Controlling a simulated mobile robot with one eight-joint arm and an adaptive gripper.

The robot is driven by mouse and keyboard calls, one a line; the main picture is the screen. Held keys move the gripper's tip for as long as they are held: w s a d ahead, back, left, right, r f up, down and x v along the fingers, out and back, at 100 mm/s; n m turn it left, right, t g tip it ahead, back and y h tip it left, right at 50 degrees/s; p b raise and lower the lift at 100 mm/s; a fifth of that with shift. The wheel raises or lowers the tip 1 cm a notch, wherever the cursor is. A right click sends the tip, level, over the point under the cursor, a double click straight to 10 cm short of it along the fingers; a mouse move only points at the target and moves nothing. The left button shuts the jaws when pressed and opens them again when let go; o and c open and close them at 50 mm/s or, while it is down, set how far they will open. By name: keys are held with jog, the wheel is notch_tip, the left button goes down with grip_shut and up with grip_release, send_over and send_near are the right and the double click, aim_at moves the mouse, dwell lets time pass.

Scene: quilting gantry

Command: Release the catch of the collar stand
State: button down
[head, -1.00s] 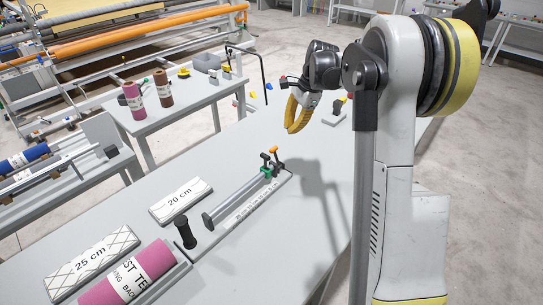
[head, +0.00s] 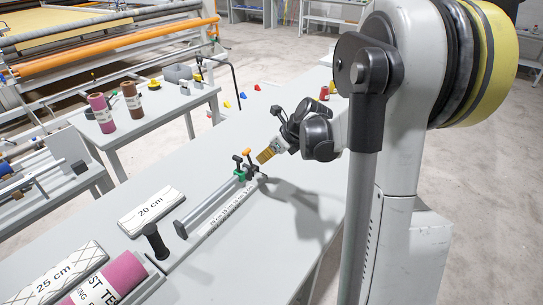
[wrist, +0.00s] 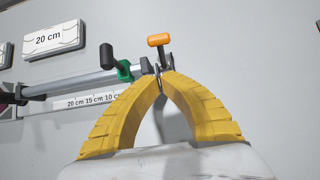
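The collar stand (head: 208,206) lies on the grey table, with a long rail and a scale strip along its side. A green collar (head: 239,174) with a black-knobbed lever sits at the rail's far end; the collar also shows in the wrist view (wrist: 124,70). Beside it stands an orange-topped lever (head: 247,152), which looks like the catch and is upright in the wrist view (wrist: 159,40). My gripper (head: 262,157) has its yellow fingertips together, close to the orange lever's base. In the wrist view the tips (wrist: 167,76) overlap the lever's foot; whether they touch cannot be told.
A 20 cm block (head: 151,210), a 25 cm block (head: 50,280) and a pink roll (head: 105,282) lie at the near left. A black upright handle (head: 155,241) stands by the stand's near end. The table right of the stand is clear except for shadow.

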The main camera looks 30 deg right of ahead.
aim_at(248, 153)
jog(key=w, duration=0.1)
jog(key=w+a+b, duration=0.1)
jog(key=w+f, duration=0.1)
jog(key=w, duration=0.1)
jog(key=shift+a+f, duration=0.1)
jog(key=shift+a, duration=0.15)
jog(key=shift+w, duration=0.1)
jog(key=shift+w+a+g+p, duration=0.3)
jog(key=shift+w+g+p, duration=0.15)
jog(key=shift+w, duration=0.15)
jog(key=shift+w+a, duration=0.1)
jog(key=shift+w, duration=0.25)
jog(key=shift+s, duration=0.1)
jog(key=shift+f, duration=0.1)
